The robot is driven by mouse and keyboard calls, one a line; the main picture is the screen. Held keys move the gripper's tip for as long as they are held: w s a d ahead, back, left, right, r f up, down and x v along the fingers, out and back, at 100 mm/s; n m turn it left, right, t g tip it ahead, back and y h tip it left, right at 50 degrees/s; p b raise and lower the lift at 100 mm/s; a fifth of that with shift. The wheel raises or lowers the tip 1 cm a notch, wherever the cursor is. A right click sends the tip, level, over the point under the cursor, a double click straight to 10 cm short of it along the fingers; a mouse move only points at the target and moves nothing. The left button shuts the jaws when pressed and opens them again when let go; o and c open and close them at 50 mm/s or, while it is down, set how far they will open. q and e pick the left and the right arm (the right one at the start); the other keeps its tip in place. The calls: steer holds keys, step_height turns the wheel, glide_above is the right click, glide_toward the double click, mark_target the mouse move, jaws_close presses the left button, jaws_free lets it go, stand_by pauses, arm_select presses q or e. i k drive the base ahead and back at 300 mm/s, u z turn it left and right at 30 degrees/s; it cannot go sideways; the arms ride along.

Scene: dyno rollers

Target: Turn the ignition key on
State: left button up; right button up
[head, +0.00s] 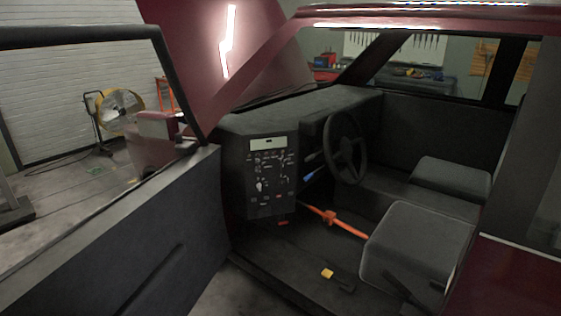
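No ignition key can be made out for certain. A dark box-shaped panel (268,170) with a small pale display and several small switches faces me at the near end of the dashboard. The black steering wheel (346,148) stands to the right of it. Two stalks show between panel and wheel, the lower one with a blue end (313,174). Part of the dashboard behind the wheel is hidden. Neither of my grippers is in view.
The red car's near door (130,240) stands open at the left. Grey seats (418,240) fill the right. An orange bar or strap (335,220) crosses the footwell. A yellow-topped piece (327,273) is on the car floor. A yellow fan (118,108) stands outside.

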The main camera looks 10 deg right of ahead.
mark_target(258, 168)
steer(key=z, duration=0.5)
steer(key=i, duration=1.2)
steer(key=z, duration=0.5)
